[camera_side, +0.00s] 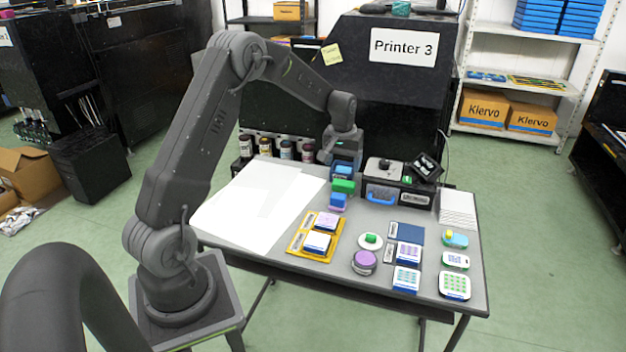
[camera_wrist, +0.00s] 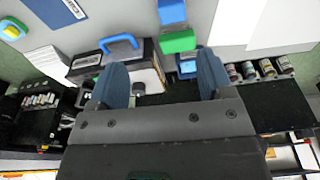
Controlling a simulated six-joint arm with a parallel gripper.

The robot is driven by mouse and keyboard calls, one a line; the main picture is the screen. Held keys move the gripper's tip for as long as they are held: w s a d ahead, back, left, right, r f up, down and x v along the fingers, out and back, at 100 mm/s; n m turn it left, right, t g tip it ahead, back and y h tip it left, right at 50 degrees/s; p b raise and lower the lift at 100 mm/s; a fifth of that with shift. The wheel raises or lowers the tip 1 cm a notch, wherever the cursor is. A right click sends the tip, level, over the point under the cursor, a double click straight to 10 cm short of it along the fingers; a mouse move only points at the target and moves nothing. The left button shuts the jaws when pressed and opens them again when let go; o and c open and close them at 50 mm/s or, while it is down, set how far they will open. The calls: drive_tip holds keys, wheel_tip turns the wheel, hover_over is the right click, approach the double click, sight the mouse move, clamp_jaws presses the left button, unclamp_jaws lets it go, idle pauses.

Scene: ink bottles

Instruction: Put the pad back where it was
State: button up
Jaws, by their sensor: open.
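My gripper (camera_side: 345,158) is at the back of the table; in the wrist view its two dark blue fingers (camera_wrist: 162,82) stand apart with nothing held between them. Just below it are a green block (camera_side: 343,186) and a blue block (camera_side: 338,201), also in the wrist view as green (camera_wrist: 178,42) and blue (camera_wrist: 172,12). A yellow tray (camera_side: 296,244) holds two pads, a rear one (camera_side: 327,220) and a front one (camera_side: 317,241). More blue-edged pads (camera_side: 409,254) (camera_side: 406,278) lie right of it. I cannot tell which pad is meant.
A black case with a blue handle (camera_side: 381,195) stands right of my gripper, a tilted black box (camera_side: 427,167) behind it. Ink bottles (camera_side: 286,150) line the back left. White sheets (camera_side: 250,205) cover the left. A purple tin (camera_side: 364,262) stands near the front.

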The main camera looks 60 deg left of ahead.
drive_tip(key=s+d+r+m+t, duration=0.1)
drive_tip(key=s+d+r+m, duration=0.1)
drive_tip(key=s+d+r, duration=0.45)
drive_tip(key=s+d+r+m+t, duration=0.1)
drive_tip(key=s+d+r+m, duration=0.15)
drive_tip(key=d+r, duration=0.7)
drive_tip(key=s+d+m+t, duration=0.1)
drive_tip(key=s+d+m, duration=0.1)
drive_tip(key=s+d, duration=0.3)
drive_tip(key=s+d+m+t+h, duration=0.1)
drive_tip(key=s+d, duration=0.4)
drive_tip(key=s, duration=0.7)
drive_tip(key=shift+s+d+r+m, duration=0.3)
drive_tip(key=shift+s+d+m, duration=0.05)
drive_tip(key=shift+m, duration=0.1)
